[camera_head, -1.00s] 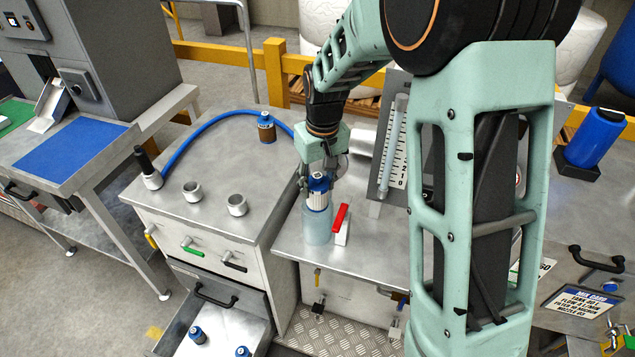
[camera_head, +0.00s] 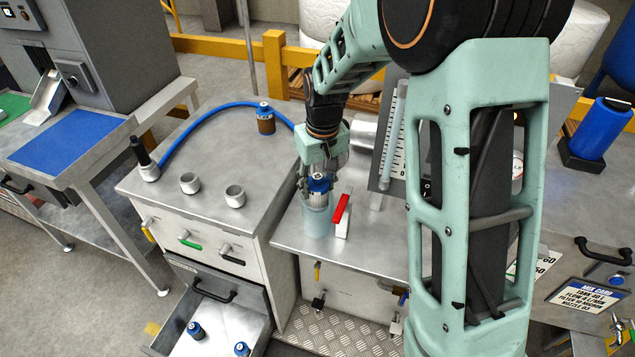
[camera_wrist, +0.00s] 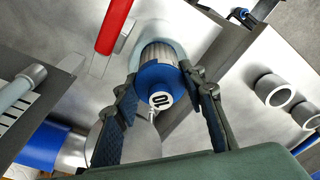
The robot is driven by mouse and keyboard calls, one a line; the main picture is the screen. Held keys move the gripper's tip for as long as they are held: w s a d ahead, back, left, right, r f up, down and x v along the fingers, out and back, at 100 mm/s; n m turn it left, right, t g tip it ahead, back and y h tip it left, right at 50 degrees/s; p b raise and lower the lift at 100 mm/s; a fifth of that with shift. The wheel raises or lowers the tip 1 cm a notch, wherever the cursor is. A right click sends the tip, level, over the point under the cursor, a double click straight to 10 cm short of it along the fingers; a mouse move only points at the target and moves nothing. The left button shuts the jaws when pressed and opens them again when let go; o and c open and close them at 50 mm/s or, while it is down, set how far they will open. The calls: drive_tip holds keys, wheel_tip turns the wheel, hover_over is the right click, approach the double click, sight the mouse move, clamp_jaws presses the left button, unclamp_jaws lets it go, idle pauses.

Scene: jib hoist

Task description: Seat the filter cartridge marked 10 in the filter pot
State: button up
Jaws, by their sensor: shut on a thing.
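The filter cartridge marked 10 has a blue cap (camera_wrist: 160,84) with a white number disc and a pale pleated body (camera_head: 316,197). My gripper (camera_head: 319,182) is shut on it near the cap, with one finger on each side in the wrist view (camera_wrist: 163,85). The cartridge is roughly upright. The filter pot (camera_head: 318,224) is a clear bluish cup on the bench; its wall also shows in the wrist view (camera_wrist: 198,36). The cartridge's lower end is at or inside the pot's mouth; its exact depth is hidden.
A red-handled lever (camera_head: 341,210) stands close right of the pot. A gauge panel (camera_head: 393,140) is behind it. On the left cabinet are two metal sockets (camera_head: 235,196), a blue hose (camera_head: 205,118) and a brown cartridge (camera_head: 265,119). An open drawer (camera_head: 258,328) holds blue-capped cartridges.

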drive_tip(key=shift+f+b, duration=0.45)
drive_tip(key=shift+f, duration=0.25)
drive_tip(key=o, duration=1.2)
drive_tip(key=shift+o, duration=0.2)
wheel_tip(320, 180, up, 12)
drive_tip(key=s, duration=0.1)
drive_tip(key=shift+s+d, duration=0.2)
drive_tip(key=shift+d, duration=0.1)
